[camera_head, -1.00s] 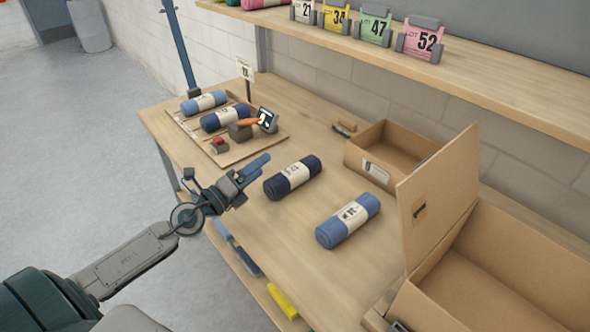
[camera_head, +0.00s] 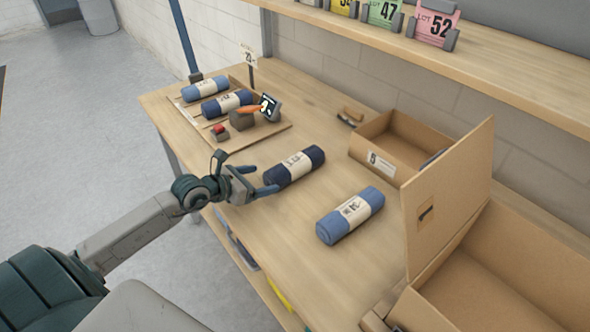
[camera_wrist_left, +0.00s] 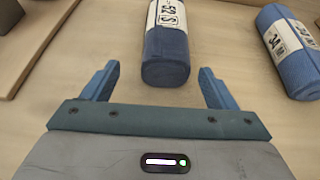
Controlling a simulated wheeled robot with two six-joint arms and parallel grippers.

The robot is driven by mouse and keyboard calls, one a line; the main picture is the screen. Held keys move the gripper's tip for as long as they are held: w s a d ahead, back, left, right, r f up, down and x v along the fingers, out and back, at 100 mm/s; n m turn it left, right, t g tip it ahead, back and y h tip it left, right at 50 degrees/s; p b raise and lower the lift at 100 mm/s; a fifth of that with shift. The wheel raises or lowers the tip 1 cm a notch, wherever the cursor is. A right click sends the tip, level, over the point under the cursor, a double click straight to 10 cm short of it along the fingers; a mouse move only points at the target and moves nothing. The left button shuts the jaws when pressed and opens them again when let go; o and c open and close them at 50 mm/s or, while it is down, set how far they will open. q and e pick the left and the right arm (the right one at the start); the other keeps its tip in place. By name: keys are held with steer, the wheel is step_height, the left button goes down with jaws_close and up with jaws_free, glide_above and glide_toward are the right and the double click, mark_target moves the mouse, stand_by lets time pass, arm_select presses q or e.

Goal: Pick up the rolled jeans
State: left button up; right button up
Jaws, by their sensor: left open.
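A dark blue rolled pair of jeans (camera_head: 294,167) with a pale paper band lies on the table. In the left wrist view this roll (camera_wrist_left: 166,62) points its near end at my gripper, and its band reads 52 S. My left gripper (camera_head: 258,180) is open and empty at the roll's near left end. In the wrist view its two fingers (camera_wrist_left: 158,78) stand apart on either side of that end, with gaps on both sides. A lighter blue roll (camera_head: 350,215) lies to the right; it also shows in the wrist view (camera_wrist_left: 288,58), banded 34. My right gripper is not in view.
Two more rolls (camera_head: 228,103) lie on a wooden board (camera_head: 262,138) with a red button and a small device. A small cardboard box (camera_head: 385,165) and a large open box (camera_head: 450,235) stand right. A shelf with lot cards (camera_head: 438,22) runs above.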

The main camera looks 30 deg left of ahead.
mark_target(279, 176)
arm_select(q)
steer(key=shift+x, duration=0.8)
steer(key=shift+d+p+x, duration=0.2)
steer(key=shift+p+x, duration=0.15)
steer(key=shift+x, duration=0.75)
steer(key=shift+d+p+x, duration=0.2)
steer(key=shift+p+x, duration=0.1)
steer(key=shift+x, duration=0.8)
steer(key=shift+w+d, duration=0.1)
steer(key=shift+w, duration=0.1)
steer(key=c, duration=1.3)
steer(key=shift+r, duration=0.1)
